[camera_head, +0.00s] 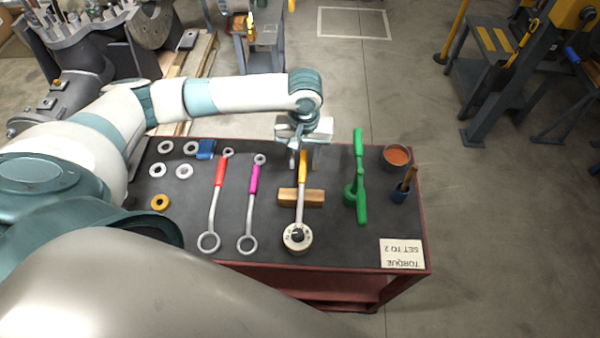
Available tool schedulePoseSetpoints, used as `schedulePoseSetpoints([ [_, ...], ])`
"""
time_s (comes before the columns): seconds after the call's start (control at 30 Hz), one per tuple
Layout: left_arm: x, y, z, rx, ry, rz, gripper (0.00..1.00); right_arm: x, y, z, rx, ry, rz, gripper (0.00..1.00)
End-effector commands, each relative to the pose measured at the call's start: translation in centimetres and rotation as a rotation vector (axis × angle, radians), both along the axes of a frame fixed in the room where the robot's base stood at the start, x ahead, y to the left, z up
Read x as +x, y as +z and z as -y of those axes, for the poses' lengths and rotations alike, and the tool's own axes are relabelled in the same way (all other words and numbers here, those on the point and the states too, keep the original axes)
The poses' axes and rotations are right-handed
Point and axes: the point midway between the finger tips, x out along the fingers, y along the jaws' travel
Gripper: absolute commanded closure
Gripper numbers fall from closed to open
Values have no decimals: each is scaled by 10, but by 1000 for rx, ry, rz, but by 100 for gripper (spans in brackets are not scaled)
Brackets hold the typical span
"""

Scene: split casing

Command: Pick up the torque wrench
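The torque wrench (300,205) lies on the dark top of the red cart, with a yellow-orange handle toward the back and a round dial head toward the front. Its shaft rests across a wooden block (314,197). My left gripper (303,162) reaches down from above at the end of the handle. Its fingers appear apart, one on each side of the handle, with no clear contact; the gripper body hides the handle's far end. My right gripper is not in view.
A red-handled wrench (214,205) and a magenta-handled wrench (251,205) lie to the left. Several rings, a blue block (206,149) and a sign (402,253) share the cart top (335,240).

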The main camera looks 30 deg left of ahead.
Motion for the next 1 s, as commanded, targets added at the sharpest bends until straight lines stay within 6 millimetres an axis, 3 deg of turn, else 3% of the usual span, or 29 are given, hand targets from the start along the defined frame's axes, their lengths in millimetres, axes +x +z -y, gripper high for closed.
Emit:
schedulePoseSetpoints([
  [0.13,-2,-16,-1,2,1,-4,62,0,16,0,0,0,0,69],
  [0.33,-1,-37,-1,0,1,-1,62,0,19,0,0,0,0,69],
  [0.83,-1,-40,-1,1,0,0,62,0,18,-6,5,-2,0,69],
  [1.0,-1,-40,-1,1,0,0,100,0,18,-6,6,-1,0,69],
])
